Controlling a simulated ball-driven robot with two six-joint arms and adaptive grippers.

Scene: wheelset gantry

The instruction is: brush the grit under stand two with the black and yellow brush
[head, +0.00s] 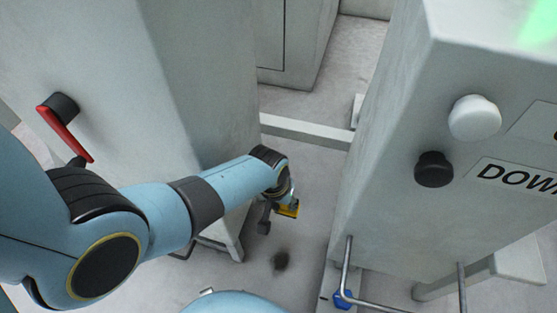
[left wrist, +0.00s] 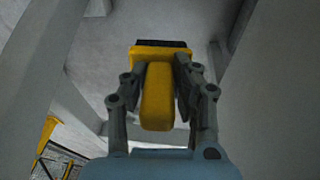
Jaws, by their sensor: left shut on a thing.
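The black and yellow brush (left wrist: 157,98) is held in my left gripper (left wrist: 159,88), its yellow handle between the fingers and its dark bristles at the far end. In the head view the brush (head: 288,209) shows only as a small yellow piece beside my left gripper (head: 275,207), low between two grey housings. A dark patch of grit (head: 281,260) lies on the pale floor, below the brush in the picture. Whether the bristles touch the floor cannot be told. No stand number is readable. My right gripper is out of view.
A grey housing (head: 200,80) with a red lever (head: 66,132) stands left. Another (head: 400,180) with white (head: 474,117) and black (head: 434,169) knobs stands right, a metal rail (head: 347,265) low on it. A low beam (head: 305,131) crosses behind. Floor around the grit is clear.

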